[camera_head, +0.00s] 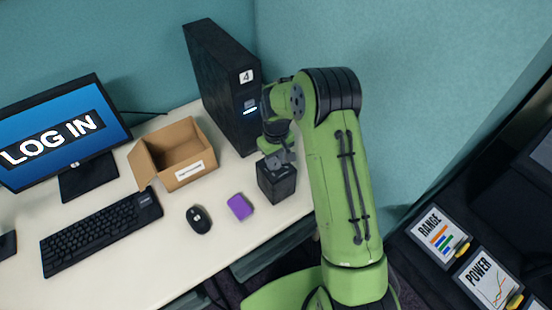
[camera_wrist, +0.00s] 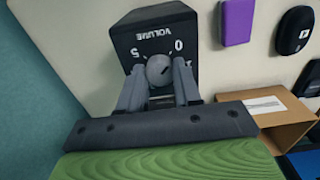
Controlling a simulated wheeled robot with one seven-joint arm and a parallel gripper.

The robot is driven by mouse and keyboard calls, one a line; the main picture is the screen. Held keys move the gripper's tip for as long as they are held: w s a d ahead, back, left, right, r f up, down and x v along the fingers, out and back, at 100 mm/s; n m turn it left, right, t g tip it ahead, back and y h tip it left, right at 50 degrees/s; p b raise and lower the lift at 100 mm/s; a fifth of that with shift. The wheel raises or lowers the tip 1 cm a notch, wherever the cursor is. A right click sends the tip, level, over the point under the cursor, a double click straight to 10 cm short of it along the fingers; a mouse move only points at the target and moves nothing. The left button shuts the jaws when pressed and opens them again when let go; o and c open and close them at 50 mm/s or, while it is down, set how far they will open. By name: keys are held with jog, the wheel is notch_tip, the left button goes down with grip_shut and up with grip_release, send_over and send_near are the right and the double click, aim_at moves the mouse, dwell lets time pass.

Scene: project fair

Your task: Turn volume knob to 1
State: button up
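The volume box (camera_head: 277,184) is a black block on the white desk, near its right edge. In the wrist view its face (camera_wrist: 153,22) shows upside down, with "VOLUME", a 5 at the left and a 0 at the right. The round grey volume knob (camera_wrist: 158,67) sits below the lettering, with a small dark mark on its right part; its exact setting is hard to read. My gripper (camera_wrist: 160,72) has one finger on each side of the knob, and the knob fills the gap between them. In the head view my gripper (camera_head: 280,160) is over the box and hides the knob.
A purple box (camera_head: 239,207) and a black mouse (camera_head: 199,219) lie left of the volume box. An open cardboard box (camera_head: 186,172), keyboard (camera_head: 100,232) and monitor (camera_head: 62,130) stand farther left. A black computer tower (camera_head: 222,85) stands close behind my gripper.

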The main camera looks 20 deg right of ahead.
jog(key=c, duration=0.4)
jog(key=shift+o, duration=0.2)
jog(key=m+b, duration=0.1)
jog(key=m, duration=0.9)
jog(key=shift+m, duration=0.4)
jog(key=o, duration=1)
